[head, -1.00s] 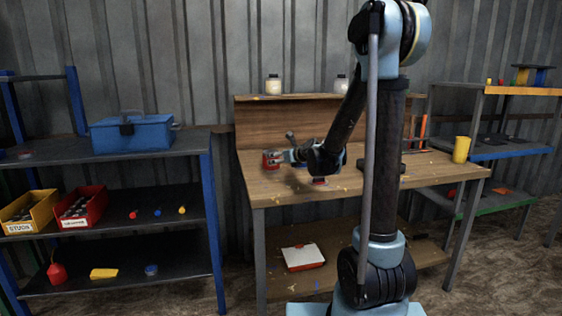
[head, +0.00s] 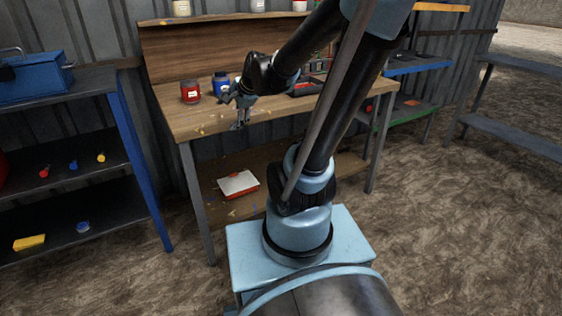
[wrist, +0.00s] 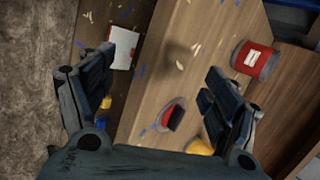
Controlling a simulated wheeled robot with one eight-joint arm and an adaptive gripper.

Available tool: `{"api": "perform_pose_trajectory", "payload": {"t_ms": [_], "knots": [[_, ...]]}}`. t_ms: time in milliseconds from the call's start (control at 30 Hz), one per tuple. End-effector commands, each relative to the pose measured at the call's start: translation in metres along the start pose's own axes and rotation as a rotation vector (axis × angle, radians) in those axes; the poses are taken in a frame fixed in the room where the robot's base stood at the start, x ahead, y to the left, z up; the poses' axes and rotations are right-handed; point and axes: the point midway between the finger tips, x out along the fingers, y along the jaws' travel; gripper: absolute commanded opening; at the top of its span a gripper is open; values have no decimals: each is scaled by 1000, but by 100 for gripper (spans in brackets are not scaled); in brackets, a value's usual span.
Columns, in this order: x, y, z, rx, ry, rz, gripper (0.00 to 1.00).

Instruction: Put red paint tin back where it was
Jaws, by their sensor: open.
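The red paint tin (head: 190,92), with a white label, stands upright on the left part of the wooden workbench (head: 200,122). In the wrist view the red tin (wrist: 255,60) is at the upper right, beyond the right finger and outside the jaws. My gripper (head: 239,124) points down near the bench's front edge, to the right of the tin and apart from it. In the wrist view my gripper (wrist: 165,75) is open, with nothing held between its fingers.
A blue tin (head: 220,83) stands right of the red one, close to my wrist. A small red and dark object (wrist: 172,116) lies on the bench. A white and red box (head: 238,184) is on the lower shelf. Pale tins (head: 181,8) stand on the upper ledge.

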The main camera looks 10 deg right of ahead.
Motion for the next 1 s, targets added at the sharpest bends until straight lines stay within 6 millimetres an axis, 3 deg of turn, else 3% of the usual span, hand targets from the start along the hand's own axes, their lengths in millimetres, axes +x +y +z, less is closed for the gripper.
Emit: {"api": "perform_pose_trajectory", "payload": {"t_ms": [400,600,767,800,1000], "knots": [[-60,147,-2,-699,-10,333,81],[-83,209,-4,-970,-80,481,81],[-93,236,-4,-1092,-129,549,81],[-98,243,-12,-1103,-135,559,81],[-101,249,-14,-1128,-147,572,81]]}}
